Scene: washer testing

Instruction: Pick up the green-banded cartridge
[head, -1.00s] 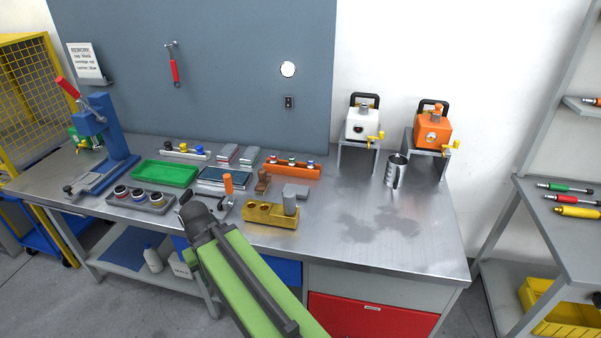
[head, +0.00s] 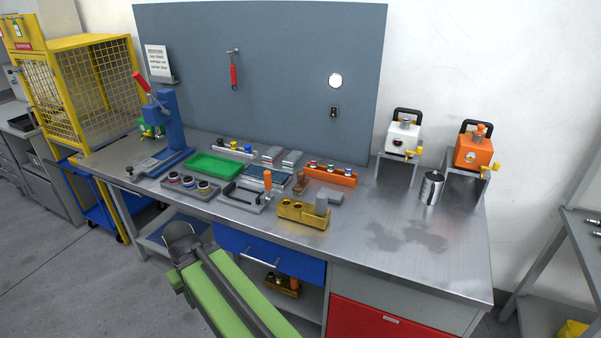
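An orange rack (head: 330,176) stands toward the back of the steel workbench, with several small upright cartridges in it. The middle cartridge (head: 330,167) may be the green-banded one, but its band is too small to make out for certain. My green arm comes up from the bottom of the head view. Its dark end, with my gripper (head: 181,236), is in front of the bench's front edge, left of and well short of the rack. The fingers cannot be made out. Nothing is seen held.
A brass-coloured block (head: 303,213) and an orange-handled clamp (head: 267,182) stand in front of the rack. A green tray (head: 214,165) and blue press (head: 172,125) are to the left. A metal cup (head: 432,188) stands right. The bench's front right is clear.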

